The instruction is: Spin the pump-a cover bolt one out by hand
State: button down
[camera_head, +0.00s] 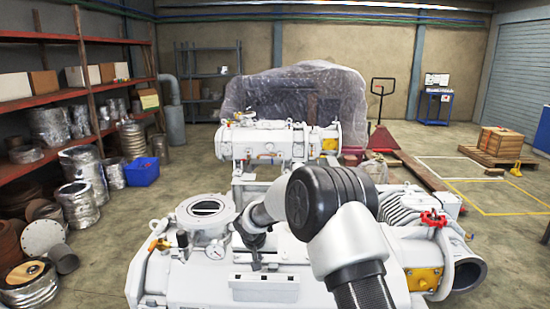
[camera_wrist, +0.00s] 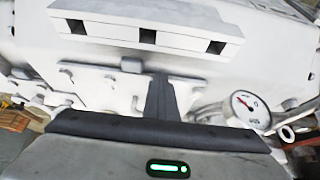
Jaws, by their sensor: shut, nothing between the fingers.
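A large white pump (camera_head: 190,280) fills the foreground of the head view, with a round flanged port (camera_head: 208,208) on its top left. I cannot tell which bolt is cover bolt one; it is too small or hidden behind my arm. My gripper (camera_head: 254,262) points down over the pump's middle, right of the port. In the wrist view, my dark fingers (camera_wrist: 161,88) are together with nothing between them. They are in front of the pump's white casing (camera_wrist: 95,88), which has several small raised parts. Contact with the casing cannot be told.
A dial gauge (camera_wrist: 250,108) is right of the fingers in the wrist view; it also shows in the head view (camera_head: 215,253). A slotted white block (camera_head: 264,288) lies on the pump. A red handwheel (camera_head: 433,219) is at right. A second white pump (camera_head: 265,143) stands behind.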

jog(key=shift+d+b, duration=0.7)
jog(key=shift+b, duration=0.8)
jog(key=shift+w+d+r+b, duration=0.1)
jog(key=shift+d+b, duration=0.15)
jog(key=shift+b, duration=0.1)
jog(key=shift+s+b, duration=0.3)
jog(key=shift+b, duration=0.2)
notch_tip(320, 180, up, 6)
jog(key=p, duration=0.3)
jog(key=shift+s, duration=0.15)
jog(key=shift+p, duration=0.6)
